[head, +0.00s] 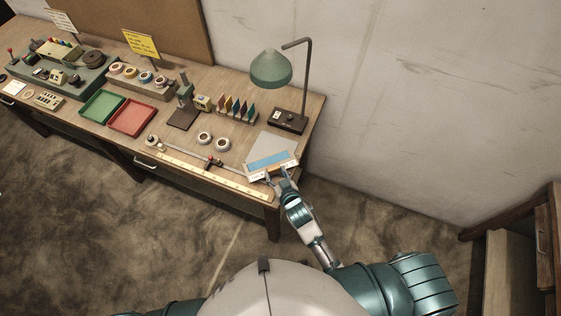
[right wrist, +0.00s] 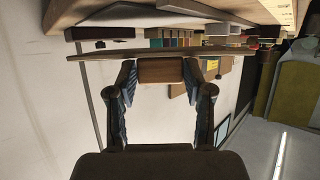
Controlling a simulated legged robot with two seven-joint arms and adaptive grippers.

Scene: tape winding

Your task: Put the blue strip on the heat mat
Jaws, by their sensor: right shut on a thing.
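The blue strip (head: 267,159) lies flat at the right front of the table, on or just over a pale board (head: 290,161) with lettering along its front edge. The light grey mat (head: 277,143) lies right behind it, partly covered by the board. My right gripper (head: 282,175) is at the board's front edge. In the right wrist view my right gripper (right wrist: 160,78) is shut on a brown block (right wrist: 160,70) at the edge of a thin board (right wrist: 160,52). Whether the board touches the mat cannot be told. My left gripper is not in view.
A green lamp (head: 271,69) stands behind the mat. White tape rolls (head: 222,144), a metal rod with a red-topped slider (head: 209,160) and a long ruler (head: 215,176) lie to the left. Green (head: 102,106) and red (head: 132,117) trays are farther left.

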